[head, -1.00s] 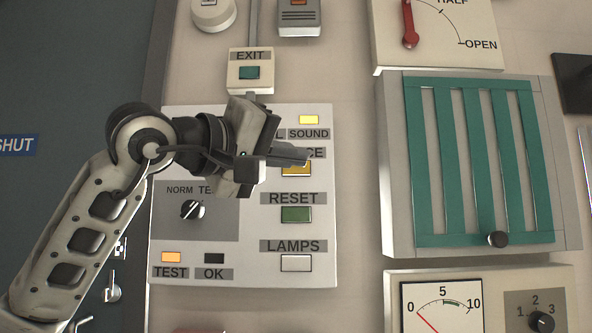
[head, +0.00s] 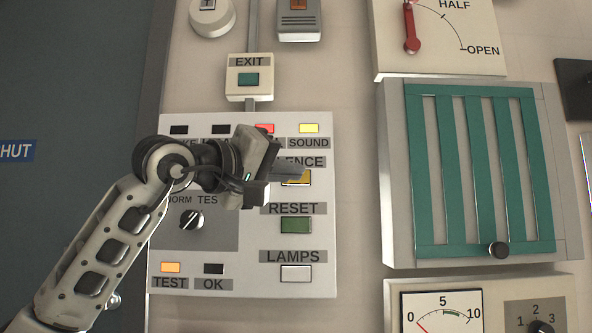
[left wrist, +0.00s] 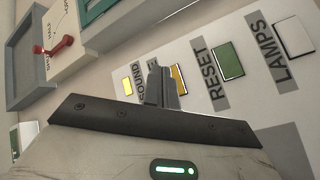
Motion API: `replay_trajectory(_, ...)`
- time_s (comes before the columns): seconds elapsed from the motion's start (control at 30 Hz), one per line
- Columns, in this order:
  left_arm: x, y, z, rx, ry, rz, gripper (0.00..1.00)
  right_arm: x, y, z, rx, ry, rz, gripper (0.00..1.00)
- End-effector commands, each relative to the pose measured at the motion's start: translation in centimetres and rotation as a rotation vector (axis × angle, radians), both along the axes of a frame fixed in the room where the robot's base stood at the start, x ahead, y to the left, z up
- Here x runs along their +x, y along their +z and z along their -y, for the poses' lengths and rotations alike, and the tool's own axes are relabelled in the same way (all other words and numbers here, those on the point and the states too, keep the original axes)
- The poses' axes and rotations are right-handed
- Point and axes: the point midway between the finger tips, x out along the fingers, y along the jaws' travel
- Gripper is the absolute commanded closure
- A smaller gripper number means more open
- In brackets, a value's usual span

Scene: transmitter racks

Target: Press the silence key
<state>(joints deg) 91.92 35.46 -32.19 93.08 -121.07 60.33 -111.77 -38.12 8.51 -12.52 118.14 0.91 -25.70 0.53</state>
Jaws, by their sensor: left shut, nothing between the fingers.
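The silence key (head: 297,178) is an amber rectangular button on the white alarm panel (head: 325,240), below the lit yellow SOUND lamp (head: 309,128) and above the green RESET key (head: 295,225). Its label is partly covered by my left gripper (head: 301,173). That gripper is shut and empty, its fingertips pointing right and overlapping the key in the head view. In the left wrist view, the fingertips (left wrist: 164,86) stand beside the amber key (left wrist: 179,79), hiding part of it. I cannot tell whether they touch it. My right gripper is not in view.
The white LAMPS key (head: 296,273) is below RESET. A rotary knob (head: 191,219) is on the panel's grey area. A red lamp (head: 264,129) is lit at the top. The EXIT box (head: 249,79) is above. A green slatted cover (head: 427,170) stands to the right.

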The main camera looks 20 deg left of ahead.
Motion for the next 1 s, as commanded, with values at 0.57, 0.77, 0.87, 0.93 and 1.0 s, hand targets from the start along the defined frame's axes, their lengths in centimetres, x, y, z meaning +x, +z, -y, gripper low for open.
replay_trajectory(0.57, 2.5, 0.0, -0.7, 0.000, 0.001, -0.001, 1.00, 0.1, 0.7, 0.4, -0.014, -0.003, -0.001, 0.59)
replay_trajectory(0.77, 2.4, 0.0, -0.7, 0.000, 0.000, 0.000, 1.00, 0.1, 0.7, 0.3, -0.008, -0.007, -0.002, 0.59)
replay_trajectory(0.87, 2.4, 0.0, -0.7, 0.000, 0.000, 0.000, 1.00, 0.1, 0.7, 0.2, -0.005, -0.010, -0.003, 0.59)
replay_trajectory(0.93, 2.4, 0.0, -0.7, 0.000, 0.000, 0.000, 1.00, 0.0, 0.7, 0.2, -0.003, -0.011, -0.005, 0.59)
replay_trajectory(1.0, 2.4, 0.0, -0.7, 0.000, 0.000, 0.000, 1.00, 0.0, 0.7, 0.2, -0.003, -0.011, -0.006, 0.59)
